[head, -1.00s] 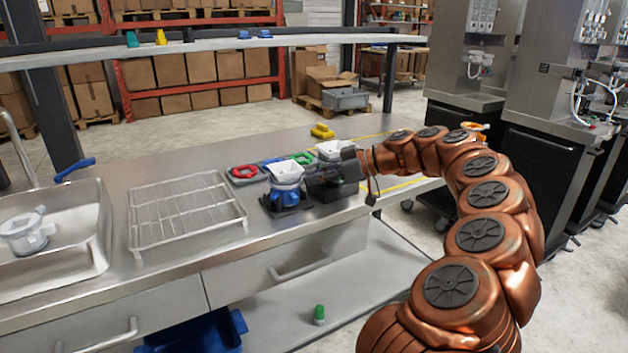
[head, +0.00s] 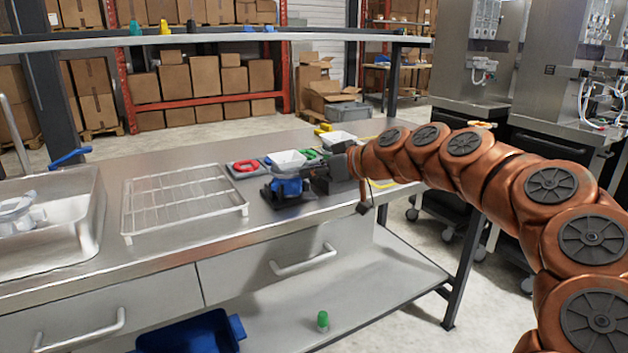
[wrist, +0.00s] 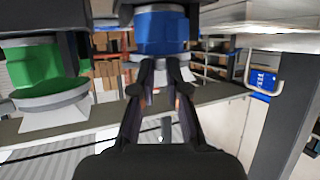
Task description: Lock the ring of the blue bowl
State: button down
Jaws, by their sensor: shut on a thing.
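The blue bowl (head: 287,187) sits in a dark stand near the front edge of the steel counter, with a white square-topped part above it. It also shows as a blue round body (wrist: 162,32) at the top middle of the wrist view. My gripper (head: 309,178) is at the bowl's right side. In the wrist view its two dark fingers (wrist: 161,66) close in just under the blue body, shut on the bowl's ring. The fingers hide most of the ring, so I cannot tell its turn.
A wire rack (head: 185,200) stands left of the bowl, and a sink (head: 75,262) lies farther left. A red ring (head: 244,167) is on a holder behind the bowl. A green round unit (wrist: 45,68) is left in the wrist view. A green-capped item (head: 322,321) stands on the lower shelf.

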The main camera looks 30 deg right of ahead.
jog(key=shift+s+a+m+h+b, duration=0.1)
jog(key=shift+a+m+h+b, duration=0.15)
jog(key=shift+a+m+h, duration=0.35)
jog(key=shift+s+a+m+h+b, duration=0.1)
jog(key=shift+a+m+h+b, duration=0.15)
jog(key=shift+m+h, duration=0.55)
jog(key=shift+t, duration=0.3)
jog(key=c, duration=1.2)
grip_release()
jog(key=shift+o, duration=0.2)
jog(key=v, duration=0.7)
jog(key=shift+s+r, duration=0.15)
jog(key=shift+a, duration=0.25)
